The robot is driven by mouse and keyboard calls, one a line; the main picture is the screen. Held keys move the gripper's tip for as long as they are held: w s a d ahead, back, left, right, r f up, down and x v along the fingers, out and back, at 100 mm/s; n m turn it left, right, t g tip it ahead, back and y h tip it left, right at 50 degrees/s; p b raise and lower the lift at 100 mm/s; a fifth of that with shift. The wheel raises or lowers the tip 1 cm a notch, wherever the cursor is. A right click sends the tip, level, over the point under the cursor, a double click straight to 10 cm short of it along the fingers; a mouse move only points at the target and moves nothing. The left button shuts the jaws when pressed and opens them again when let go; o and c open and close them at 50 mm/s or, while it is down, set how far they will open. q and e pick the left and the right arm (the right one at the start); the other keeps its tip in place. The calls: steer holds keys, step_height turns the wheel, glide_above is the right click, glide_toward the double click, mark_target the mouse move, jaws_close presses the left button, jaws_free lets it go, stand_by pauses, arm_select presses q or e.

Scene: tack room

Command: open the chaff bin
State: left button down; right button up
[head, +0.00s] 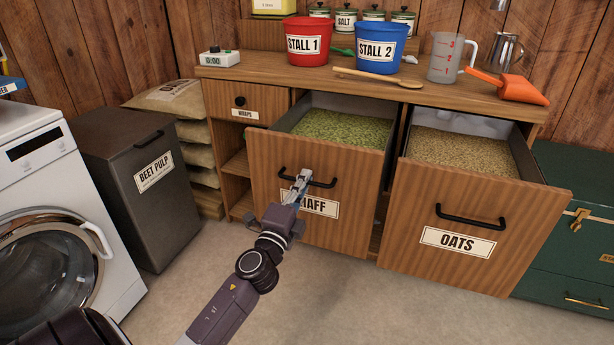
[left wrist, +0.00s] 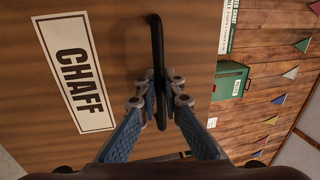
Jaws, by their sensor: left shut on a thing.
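The chaff bin (head: 265,180) is a wooden pull-out drawer with a black bar handle (head: 322,183) and a white CHAFF label. It stands pulled out from the cabinet, and green chaff (head: 343,130) shows inside. My left arm covers part of the label in the head view. My right gripper is not in view.
The oats bin (head: 410,210) beside it also stands pulled out, with grain inside. A red bucket (head: 309,45), a blue bucket (head: 379,48), a wooden spoon (head: 375,77) and an orange scoop (head: 506,87) are on the counter. A beet pulp bin (head: 150,215) stands left; the floor in front is clear.

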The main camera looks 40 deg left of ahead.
arm_select(q)
steer(key=shift+s, duration=0.35)
steer(key=c, duration=2.3)
jaws_free()
steer(key=shift+c, duration=0.2)
steer(key=v, duration=1.2)
steer(key=shift+d, duration=0.1)
